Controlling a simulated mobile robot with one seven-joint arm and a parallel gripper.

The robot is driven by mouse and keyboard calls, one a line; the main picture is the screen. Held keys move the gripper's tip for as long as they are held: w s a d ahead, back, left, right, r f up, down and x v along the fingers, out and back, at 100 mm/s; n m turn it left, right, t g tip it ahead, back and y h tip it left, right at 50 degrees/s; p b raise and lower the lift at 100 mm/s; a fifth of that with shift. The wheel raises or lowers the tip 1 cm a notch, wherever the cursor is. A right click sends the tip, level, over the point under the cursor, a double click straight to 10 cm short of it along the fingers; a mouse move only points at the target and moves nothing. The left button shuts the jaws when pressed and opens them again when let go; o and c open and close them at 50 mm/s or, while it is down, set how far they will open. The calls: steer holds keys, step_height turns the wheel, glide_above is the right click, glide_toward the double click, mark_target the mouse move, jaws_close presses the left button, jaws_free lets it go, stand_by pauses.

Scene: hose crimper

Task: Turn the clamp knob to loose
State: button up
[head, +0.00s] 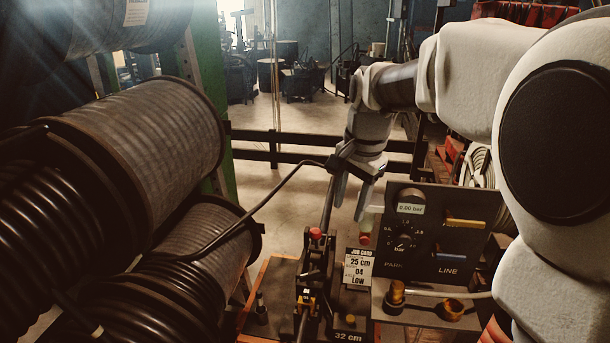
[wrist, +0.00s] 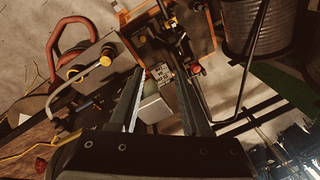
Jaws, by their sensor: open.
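A red knob (head: 316,234) sits on top of the black clamp fixture (head: 312,262) on the bench; I take it for the clamp knob, but its setting cannot be read. It also shows in the wrist view (wrist: 195,68), right of the fingers. A second red cap (head: 364,239) stands near the panel below a pale, translucent part. My gripper (head: 351,203) is open, points down, and hangs above and a little right of the red knob, apart from it. In the wrist view the open fingers (wrist: 160,85) have no object gripped between them.
A job card (head: 358,268) reads 25 cm, 04, Low. The control panel (head: 440,235) with gauge, dial and levers stands close to the right of my gripper. A black hose (head: 270,195) runs from the reels (head: 150,130) at left toward the fixture.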

steer(key=w+a+f+m+g, duration=0.1)
steer(key=w+a+f+m, duration=0.25)
steer(key=w+f, duration=0.4)
steer(key=m+g, duration=0.1)
steer(key=m, duration=0.1)
glide_toward(310, 273)
steer(key=shift+h, duration=0.4)
steer(key=f, duration=0.5)
steer(key=f+b, duration=0.1)
steer(key=f, duration=0.2)
steer(key=shift+a+f, duration=0.35)
steer(key=shift+c, duration=0.3)
jaws_close()
